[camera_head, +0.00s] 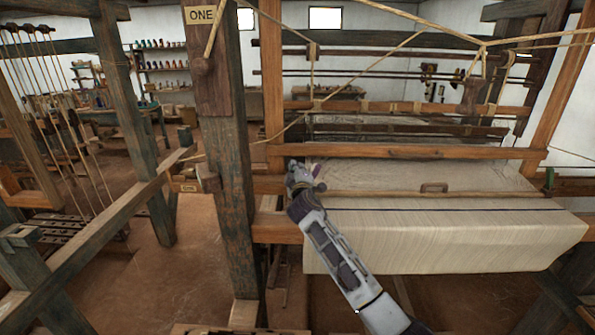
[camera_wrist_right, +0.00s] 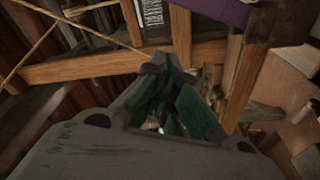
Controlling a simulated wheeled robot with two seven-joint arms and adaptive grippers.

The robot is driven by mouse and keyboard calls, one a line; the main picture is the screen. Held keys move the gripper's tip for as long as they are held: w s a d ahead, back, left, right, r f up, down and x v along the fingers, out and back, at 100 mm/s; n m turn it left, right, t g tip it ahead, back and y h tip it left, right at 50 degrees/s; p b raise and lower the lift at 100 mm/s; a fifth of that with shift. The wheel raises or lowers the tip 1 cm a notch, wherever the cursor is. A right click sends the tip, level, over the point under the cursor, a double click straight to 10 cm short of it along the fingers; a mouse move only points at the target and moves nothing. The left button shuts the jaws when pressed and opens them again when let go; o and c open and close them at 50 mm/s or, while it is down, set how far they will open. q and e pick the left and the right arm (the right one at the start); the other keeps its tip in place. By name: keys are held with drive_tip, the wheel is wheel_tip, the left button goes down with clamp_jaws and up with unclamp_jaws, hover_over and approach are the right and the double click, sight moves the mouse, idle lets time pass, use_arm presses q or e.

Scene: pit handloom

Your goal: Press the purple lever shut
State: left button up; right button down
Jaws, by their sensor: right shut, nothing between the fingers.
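My right gripper (camera_head: 293,167) is at the left end of the loom's front beam, beside the dark upright post. Its fingers are shut and empty; they also show in the right wrist view (camera_wrist_right: 168,62). A small purple patch (camera_head: 318,170) shows just right of the gripper, partly covered by it. In the right wrist view a purple surface (camera_wrist_right: 215,9) is cut off by the top edge, beyond the fingers and to their right. This is likely the purple lever, but its full shape and angle are hidden. I cannot tell whether the gripper touches it. My left gripper is out of view.
The cream cloth (camera_head: 440,235) hangs over the loom's front to the right of my arm. A wooden beam (camera_head: 400,151) crosses behind the gripper. Open brown floor (camera_head: 150,285) lies to the left.

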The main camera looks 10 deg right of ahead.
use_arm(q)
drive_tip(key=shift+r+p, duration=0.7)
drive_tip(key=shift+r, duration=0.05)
use_arm(e)
drive_tip(key=shift+s+d+f, duration=0.1)
drive_tip(key=shift+d+f, duration=0.15)
drive_tip(key=shift+d, duration=0.35)
drive_tip(key=shift+s+d+f, duration=0.1)
drive_tip(key=shift+d+f, duration=0.2)
drive_tip(key=shift+d, duration=0.25)
drive_tip(key=shift+d+f, duration=0.25)
drive_tip(key=shift+d, duration=0.35)
